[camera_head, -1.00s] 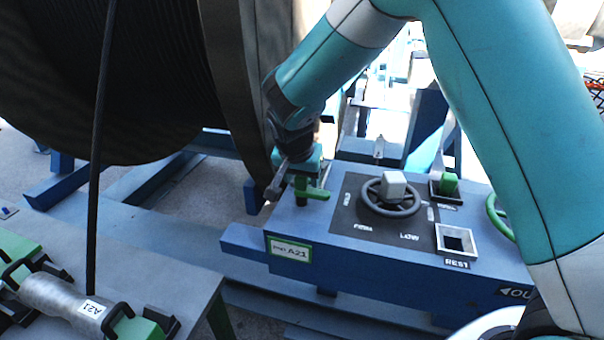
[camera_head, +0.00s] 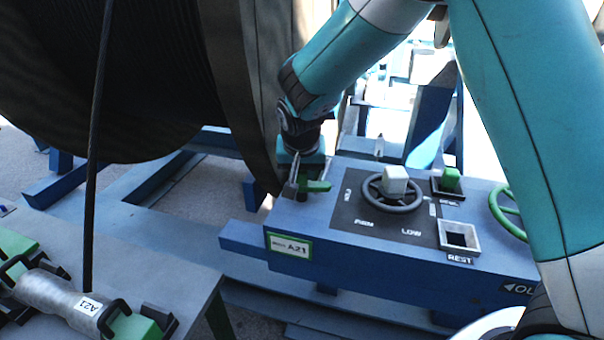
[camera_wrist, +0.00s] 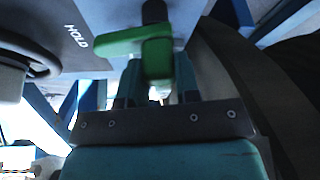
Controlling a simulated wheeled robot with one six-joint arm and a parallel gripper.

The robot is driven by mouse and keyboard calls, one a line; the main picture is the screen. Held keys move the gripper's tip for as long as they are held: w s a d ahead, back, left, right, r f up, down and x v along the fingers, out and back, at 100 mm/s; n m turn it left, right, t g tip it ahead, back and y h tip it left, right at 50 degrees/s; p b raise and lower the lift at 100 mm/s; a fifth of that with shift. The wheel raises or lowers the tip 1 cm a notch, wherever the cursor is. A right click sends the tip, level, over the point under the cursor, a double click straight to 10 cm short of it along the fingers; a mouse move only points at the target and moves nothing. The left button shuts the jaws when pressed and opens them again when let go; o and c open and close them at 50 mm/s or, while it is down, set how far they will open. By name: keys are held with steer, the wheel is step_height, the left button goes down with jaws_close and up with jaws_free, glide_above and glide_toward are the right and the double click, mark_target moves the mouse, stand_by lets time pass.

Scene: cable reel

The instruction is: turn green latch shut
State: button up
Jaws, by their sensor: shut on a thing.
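The green latch (camera_head: 318,186) is at the left end of the blue control box, beside the big reel's rim. In the head view its handle points right, and my gripper (camera_head: 294,182) covers its left part. In the wrist view the latch (camera_wrist: 122,42) is a green bar reaching left from a dark pivot. Its thick end lies between the two fingers of my gripper (camera_wrist: 158,82), which is shut on it.
The large cable reel (camera_head: 235,90) stands close on the left.

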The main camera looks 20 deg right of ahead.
steer(key=n+y+b, duration=0.1)
steer(key=n, duration=0.2)
steer(key=shift+n+y, duration=0.3)
steer(key=n+y+b, duration=0.1)
steer(key=n, duration=0.2)
steer(key=shift+n, duration=0.3)
steer(key=n+y, duration=0.1)
steer(key=n, duration=0.3)
steer(key=shift+g+y+b, duration=0.3)
steer(key=shift+y+b, duration=0.1)
steer(key=shift+n+g+y, duration=0.4)
steer(key=shift+n, duration=1.3)
steer(key=o, duration=0.9)
steer(key=shift+r, duration=0.1)
